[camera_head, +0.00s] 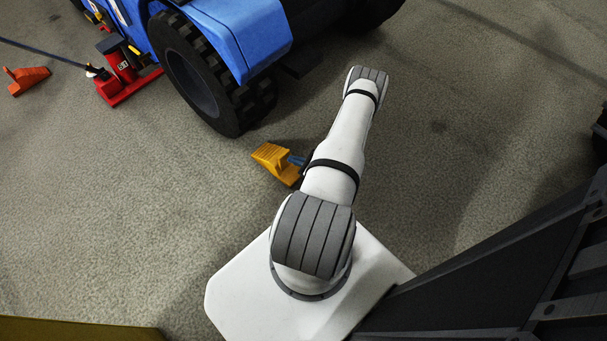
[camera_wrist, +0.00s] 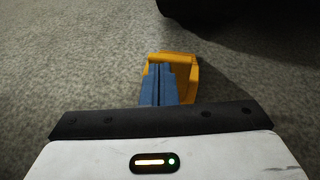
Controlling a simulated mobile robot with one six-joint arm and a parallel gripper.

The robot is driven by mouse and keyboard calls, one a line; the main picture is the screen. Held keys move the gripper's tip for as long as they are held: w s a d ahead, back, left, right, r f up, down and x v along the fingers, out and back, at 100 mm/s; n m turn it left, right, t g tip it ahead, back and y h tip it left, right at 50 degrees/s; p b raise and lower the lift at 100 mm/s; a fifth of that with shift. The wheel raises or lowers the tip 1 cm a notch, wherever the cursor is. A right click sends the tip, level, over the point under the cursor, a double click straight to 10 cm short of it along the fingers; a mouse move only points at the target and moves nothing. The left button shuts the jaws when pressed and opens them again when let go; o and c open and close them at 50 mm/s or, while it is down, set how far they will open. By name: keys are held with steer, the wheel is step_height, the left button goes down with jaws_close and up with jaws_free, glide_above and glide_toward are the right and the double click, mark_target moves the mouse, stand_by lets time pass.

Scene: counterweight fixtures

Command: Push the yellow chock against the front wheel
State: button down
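The yellow chock (camera_head: 272,160) lies on the floor below and to the right of the front wheel (camera_head: 196,82), with a strip of bare floor between them. In the wrist view the chock (camera_wrist: 186,72) is at the tips of my blue fingers, partly hidden behind them. My gripper (camera_wrist: 160,68) has its two fingers side by side, with only a thin dark line between them. In the head view my gripper (camera_head: 297,160) is low at the chock's right side. I cannot tell whether it touches the chock. The dark shape at the top of the wrist view looks like the wheel (camera_wrist: 215,8).
The blue vehicle (camera_head: 235,35) fills the top. A red jack (camera_head: 122,75) stands at the upper left, and an orange chock (camera_head: 27,79) lies further left. A dark structure (camera_head: 510,265) is at the lower right. The floor around the yellow chock is clear.

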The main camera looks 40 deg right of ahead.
mark_target(286, 164)
steer(key=s+f+m+h, duration=0.1)
steer(key=f, duration=0.1)
steer(key=s+f+m+h, duration=0.1)
steer(key=f, duration=0.1)
steer(key=s+f+m, duration=0.1)
steer(key=f, duration=0.1)
steer(key=shift+s+d+f+h, duration=0.1)
steer(key=shift+s+d+h, duration=0.15)
steer(key=shift+s+h, duration=0.15)
steer(key=shift+w+f, duration=0.1)
steer(key=shift+w, duration=0.1)
steer(key=shift+b+x, duration=1.15)
steer(key=shift+x, duration=2)
steer(key=shift+w, duration=0.2)
steer(key=shift+w+a, duration=0.1)
steer(key=shift+w, duration=0.45)
steer(key=shift+v, duration=0.8)
steer(key=shift+w, duration=0.1)
